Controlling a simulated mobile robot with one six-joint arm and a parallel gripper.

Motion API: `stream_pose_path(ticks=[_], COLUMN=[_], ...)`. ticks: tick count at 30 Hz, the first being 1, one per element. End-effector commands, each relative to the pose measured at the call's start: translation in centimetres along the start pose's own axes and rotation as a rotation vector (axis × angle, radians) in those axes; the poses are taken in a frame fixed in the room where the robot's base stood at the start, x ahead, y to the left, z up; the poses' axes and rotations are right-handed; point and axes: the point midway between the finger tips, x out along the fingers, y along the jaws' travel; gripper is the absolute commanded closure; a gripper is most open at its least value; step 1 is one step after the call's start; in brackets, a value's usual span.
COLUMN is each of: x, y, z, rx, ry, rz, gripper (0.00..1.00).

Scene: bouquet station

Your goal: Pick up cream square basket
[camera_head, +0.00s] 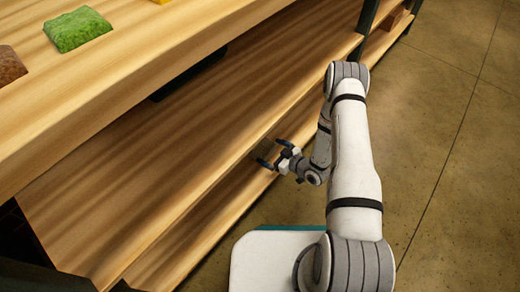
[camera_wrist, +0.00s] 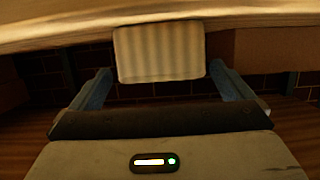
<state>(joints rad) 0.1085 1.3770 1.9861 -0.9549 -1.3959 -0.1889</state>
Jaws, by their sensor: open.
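A cream, ribbed, squarish thing, which looks like the cream square basket (camera_wrist: 158,50), sits ahead of my gripper in the wrist view. My gripper (camera_wrist: 160,75) is open, with one finger to the left of it and one to the right. I see a gap on each side, and cannot tell how deep it sits between the fingers. In the head view my gripper (camera_head: 271,154) is at the front edge of the lower wooden shelves. A small dull brown patch (camera_head: 264,149) shows between the fingers there; I cannot tell if it is the basket.
A wooden board (camera_wrist: 160,22) spans the top of the wrist view, close above the basket. In the head view a green block (camera_head: 78,30) and a brown block (camera_head: 9,66) lie on the upper shelf (camera_head: 120,85). The middle shelf (camera_head: 150,165) looks largely bare. Open floor (camera_head: 450,130) lies right.

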Motion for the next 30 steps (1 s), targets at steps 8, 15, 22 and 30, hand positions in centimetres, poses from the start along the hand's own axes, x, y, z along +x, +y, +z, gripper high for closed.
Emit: stream_pose_path(ticks=[8,15,22,30], x=[4.2,5.6,5.6,5.6], y=[-0.4,-0.5,-0.5,-0.5], z=[0.6,0.1,0.1,0.1], rx=[-0.006,-0.004,-0.004,-0.004], ry=[0.0,0.0,-0.001,-0.001], rz=[-0.011,-0.012,-0.012,-0.013], gripper=[0.0,0.0,0.06,0.28])
